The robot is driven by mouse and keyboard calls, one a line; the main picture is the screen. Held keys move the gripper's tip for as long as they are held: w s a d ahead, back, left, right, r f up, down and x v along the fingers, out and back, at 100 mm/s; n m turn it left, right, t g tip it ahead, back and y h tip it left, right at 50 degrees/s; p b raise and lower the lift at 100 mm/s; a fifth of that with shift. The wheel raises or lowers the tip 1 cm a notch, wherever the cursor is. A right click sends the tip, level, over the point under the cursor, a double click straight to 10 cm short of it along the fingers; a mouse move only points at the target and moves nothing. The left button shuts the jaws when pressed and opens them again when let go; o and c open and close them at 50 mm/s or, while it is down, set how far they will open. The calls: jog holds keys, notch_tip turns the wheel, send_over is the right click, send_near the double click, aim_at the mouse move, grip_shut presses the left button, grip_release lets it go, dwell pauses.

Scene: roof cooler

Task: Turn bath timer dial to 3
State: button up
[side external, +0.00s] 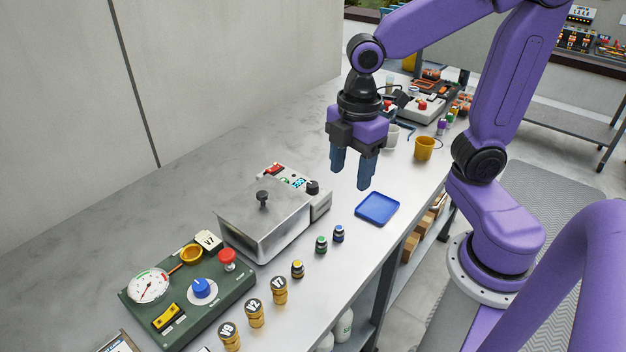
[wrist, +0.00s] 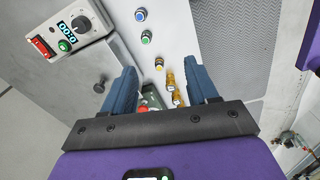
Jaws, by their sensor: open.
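The metal bath (side external: 265,222) has a flat lid with a black knob. Its light grey control box (side external: 320,205) sits at its far right end. The bath's black timer dial (side external: 312,187) is on this box; it also shows in the wrist view (wrist: 78,24) with a white pointer mark. Beside the dial are a lit display (wrist: 65,28), a green button (wrist: 64,45) and a red switch (wrist: 43,46). The display digits are not clearly readable. My gripper (side external: 350,178) is open and empty, above and right of the control box, touching nothing; its fingers show in the wrist view (wrist: 161,85).
A blue tray (side external: 377,208) lies right of the bath. Small capped vials (side external: 321,244) and gold-coloured labelled jars (side external: 255,313) line the bench front. A green panel (side external: 178,318) with a blue knob stands at front left. White and yellow cups (side external: 424,148) stand behind.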

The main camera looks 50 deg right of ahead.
jog(key=w+d+r+n, duration=0.2)
jog(key=w, duration=0.5)
jog(key=n, duration=0.2)
send_near(313, 184)
notch_tip(313, 184, down, 9)
jog(key=shift+w+a+r, duration=0.1)
dwell(0.3)
jog(key=c, duration=1.1)
